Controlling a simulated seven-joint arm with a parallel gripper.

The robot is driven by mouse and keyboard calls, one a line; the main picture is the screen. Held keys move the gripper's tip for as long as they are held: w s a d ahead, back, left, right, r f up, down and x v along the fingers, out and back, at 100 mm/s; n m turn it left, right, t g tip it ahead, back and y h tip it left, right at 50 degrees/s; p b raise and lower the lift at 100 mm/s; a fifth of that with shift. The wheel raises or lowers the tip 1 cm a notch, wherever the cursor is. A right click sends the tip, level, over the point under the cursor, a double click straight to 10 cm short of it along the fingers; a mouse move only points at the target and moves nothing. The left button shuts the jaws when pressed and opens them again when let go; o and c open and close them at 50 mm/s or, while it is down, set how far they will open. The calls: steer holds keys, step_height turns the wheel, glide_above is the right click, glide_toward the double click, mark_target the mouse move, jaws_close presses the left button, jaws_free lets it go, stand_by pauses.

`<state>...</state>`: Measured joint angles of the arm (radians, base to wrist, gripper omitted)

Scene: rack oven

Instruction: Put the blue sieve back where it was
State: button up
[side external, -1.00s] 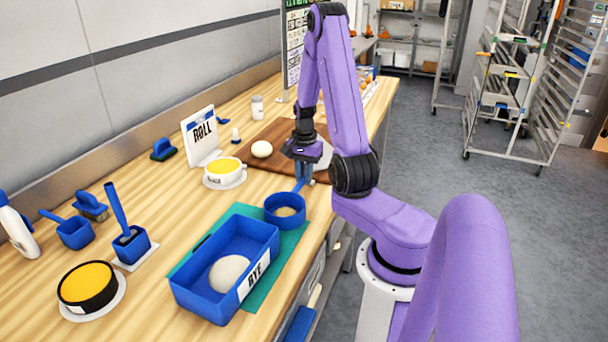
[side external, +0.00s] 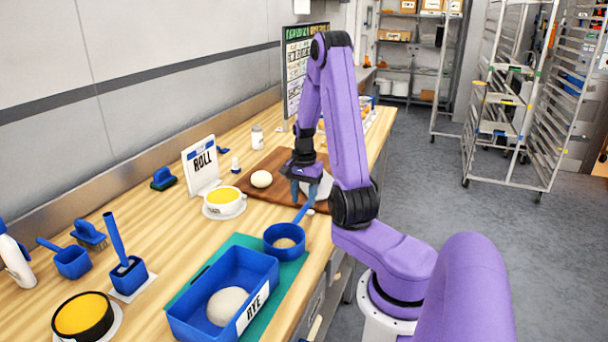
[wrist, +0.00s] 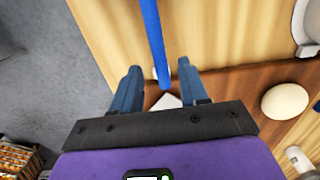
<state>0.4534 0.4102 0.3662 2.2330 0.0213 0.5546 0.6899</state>
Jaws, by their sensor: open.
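The blue sieve (side external: 284,240) stands on the green mat (side external: 291,271), at the right end of the blue RYE tub (side external: 185,318). Something pale shows inside it. Its handle (side external: 303,213) slants up and away toward the wooden board. My gripper (side external: 303,192) is open at the far end of the handle. In the wrist view the handle (wrist: 152,40) runs down between the parted fingers of my gripper (wrist: 158,72), with a gap on both sides. The sieve's bowl is out of the wrist view.
The board (side external: 262,161) with a dough ball (side external: 261,179) lies beyond the gripper. A ROLL sign (side external: 203,165) and a yellow-filled cup (side external: 224,198) stand left of it. A blue holder with a tool (side external: 128,275) stands farther left. Bench to the left is partly clear.

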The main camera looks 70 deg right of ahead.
step_height(320, 180, up, 8)
steer(key=r, duration=0.1)
steer(key=w+a+r+n, duration=0.1)
steer(key=w+a+n, duration=0.2)
steer(key=a+n, duration=1.5)
steer(key=s+a+n, duration=1.2)
steer(key=s+a, duration=0.3)
steer(key=s, duration=0.2)
steer(key=shift+s+r+n, duration=0.2)
steer(key=shift+s+n, duration=0.1)
